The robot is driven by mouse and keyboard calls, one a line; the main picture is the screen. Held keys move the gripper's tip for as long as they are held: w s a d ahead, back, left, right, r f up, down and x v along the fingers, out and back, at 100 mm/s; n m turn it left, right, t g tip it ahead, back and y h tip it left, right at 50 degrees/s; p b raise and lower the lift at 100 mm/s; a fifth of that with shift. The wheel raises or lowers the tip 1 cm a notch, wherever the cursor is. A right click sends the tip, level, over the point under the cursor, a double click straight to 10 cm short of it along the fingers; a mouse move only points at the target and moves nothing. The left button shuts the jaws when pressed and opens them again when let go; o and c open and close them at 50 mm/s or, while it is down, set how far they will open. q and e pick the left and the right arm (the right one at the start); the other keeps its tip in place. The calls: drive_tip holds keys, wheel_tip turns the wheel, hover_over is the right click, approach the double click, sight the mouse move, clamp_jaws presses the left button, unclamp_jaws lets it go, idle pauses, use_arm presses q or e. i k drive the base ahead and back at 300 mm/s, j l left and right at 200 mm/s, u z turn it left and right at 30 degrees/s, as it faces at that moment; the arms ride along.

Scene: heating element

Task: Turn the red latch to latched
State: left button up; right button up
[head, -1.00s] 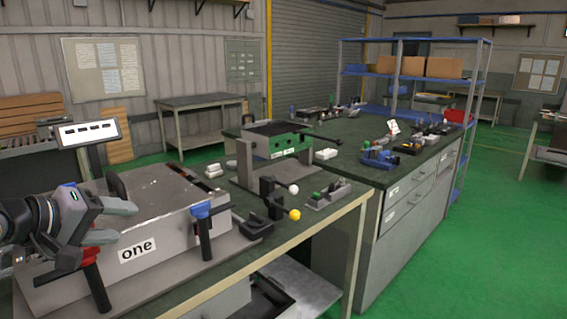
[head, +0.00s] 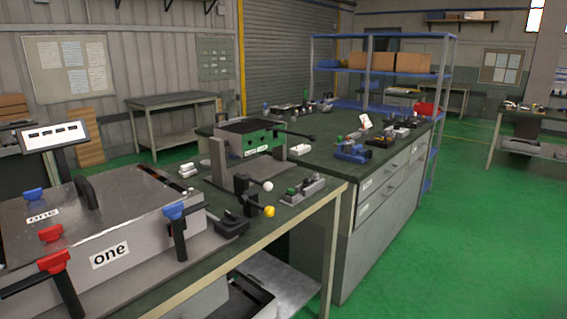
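The red latch (head: 54,262) is at the front left of a grey metal box (head: 140,238) labelled "one". A dark post runs down from its red head, and a dark bar runs from it toward the left picture edge. A smaller red piece (head: 50,233) sits on the lid just behind it. A blue latch (head: 174,211) with a dark post pointing down is at the box's front right. Another blue piece (head: 33,194) is at the lid's left. Neither gripper is in view.
A green-and-grey fixture (head: 250,138) stands behind the box on the bench. Knobbed levers, one tipped yellow (head: 269,211), stand at its right. A drawer cabinet (head: 385,190) with tools on top is beyond. Green floor (head: 470,240) at right is clear.

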sight(52, 234)
drive_tip(key=u, duration=0.4)
drive_tip(key=j+u, duration=0.15)
drive_tip(key=u, duration=0.2)
drive_tip(key=k+j+u, duration=0.1)
drive_tip(key=u, duration=0.3)
drive_tip(key=i+l, duration=0.15)
drive_tip(key=l, duration=0.25)
drive_tip(key=i+l+u, duration=0.1)
drive_tip(key=l, duration=0.25)
drive_tip(key=i+l, duration=0.2)
drive_tip(key=l, duration=0.2)
drive_tip(key=i+l, duration=0.1)
drive_tip(key=l, duration=0.3)
drive_tip(key=i+l+u, duration=0.1)
drive_tip(key=l, duration=0.3)
drive_tip(key=i+l, duration=0.2)
drive_tip(key=l, duration=0.2)
drive_tip(key=i+l+u, duration=0.1)
drive_tip(key=l, duration=0.35)
